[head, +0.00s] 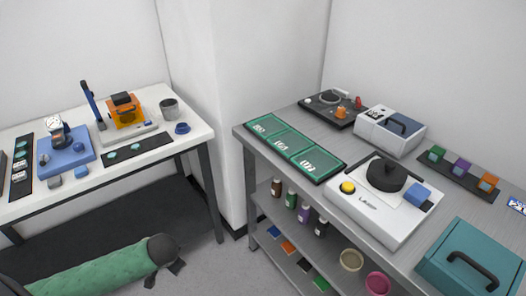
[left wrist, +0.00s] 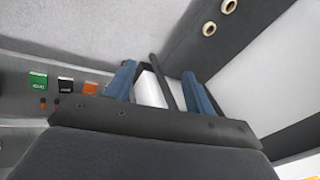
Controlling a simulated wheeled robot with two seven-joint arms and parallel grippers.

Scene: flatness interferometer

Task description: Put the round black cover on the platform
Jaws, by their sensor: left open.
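The round black cover (head: 385,174), with a small knob on top, sits on the pale square platform (head: 398,195) of the white interferometer (head: 370,215) on the grey bench. It looks level; its exact seating cannot be told. My left arm comes in low at the left of the head view, and its gripper (head: 168,264) is over the floor, well away from the cover. In the left wrist view its two blue fingers (left wrist: 162,88) stand apart with nothing held between them. My right gripper is not in view.
The white device has a yellow button (head: 348,187) and a blue block (head: 418,196). A teal case (head: 474,262) stands at the front right, a grey-blue box (head: 391,130) behind. A green tray (head: 293,147) lies left. A white table (head: 190,133) stands left.

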